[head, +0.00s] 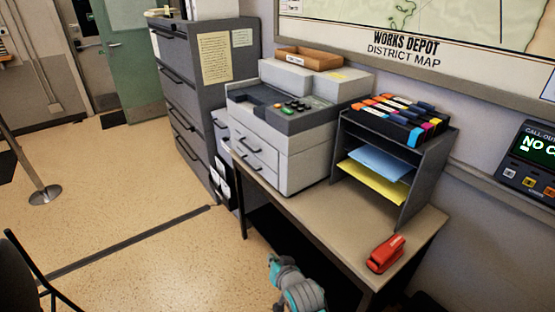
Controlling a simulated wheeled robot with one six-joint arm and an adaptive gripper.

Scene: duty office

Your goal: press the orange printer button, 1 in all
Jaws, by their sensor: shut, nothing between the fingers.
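The grey and white printer (296,150) stands on the desk against the wall. Its dark control panel (318,101) on top faces up and carries several small coloured buttons, among them green, red and orange-looking ones. They are too small to tell exactly which is the orange button. A part of my arm in grey and teal shows at the bottom edge, in front of the desk and well below and apart from the printer. My gripper is not in view.
A grey file rack (401,160) with coloured folders stands right of the printer. A red stapler (385,254) lies on the desk (345,225) near its front right. A filing cabinet (197,90) stands to the left. A brown tray (307,58) sits behind the panel. The floor in front is mostly clear.

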